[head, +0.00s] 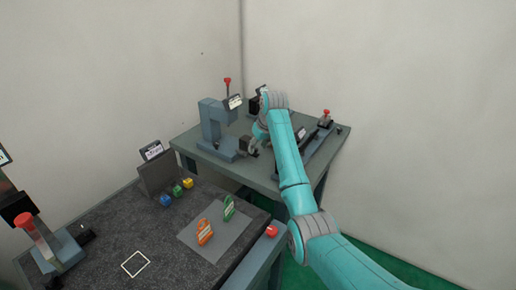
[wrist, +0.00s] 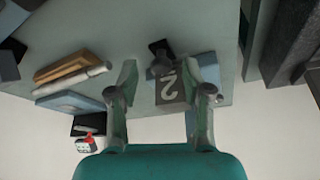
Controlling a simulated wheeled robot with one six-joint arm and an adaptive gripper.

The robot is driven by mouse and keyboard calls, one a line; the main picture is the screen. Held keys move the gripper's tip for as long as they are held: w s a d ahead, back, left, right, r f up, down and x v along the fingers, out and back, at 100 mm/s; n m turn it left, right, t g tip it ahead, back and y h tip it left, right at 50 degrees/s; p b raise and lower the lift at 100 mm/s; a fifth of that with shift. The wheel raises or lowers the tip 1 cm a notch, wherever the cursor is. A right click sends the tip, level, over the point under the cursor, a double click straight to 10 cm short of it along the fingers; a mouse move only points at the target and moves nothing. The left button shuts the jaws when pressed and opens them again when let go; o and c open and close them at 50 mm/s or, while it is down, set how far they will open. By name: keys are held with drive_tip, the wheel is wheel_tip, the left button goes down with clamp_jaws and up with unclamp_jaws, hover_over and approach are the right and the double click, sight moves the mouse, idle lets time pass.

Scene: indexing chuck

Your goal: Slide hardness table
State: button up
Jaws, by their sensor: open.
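A blue-grey C-shaped machine (head: 210,122) stands on the far grey table, left of my gripper. I cannot tell from a label whether it is the hardness tester, and I cannot single out its sliding table. My gripper (head: 250,147) is low over that table, close to the machine's right side and partly hidden by my arm. In the wrist view my gripper (wrist: 163,90) is open, its two fingers apart. A dark plate marked "2" (wrist: 173,90) on a blue-grey block shows between the fingers, with a black knob (wrist: 160,48) beside it. Contact cannot be told.
A long rail device (head: 318,140) with a red knob (head: 326,112) stands right of my arm. A gap separates the tables.

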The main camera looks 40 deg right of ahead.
drive_tip(key=v, duration=1)
drive_tip(key=shift+s+r, duration=0.25)
drive_tip(key=shift+r, duration=0.05)
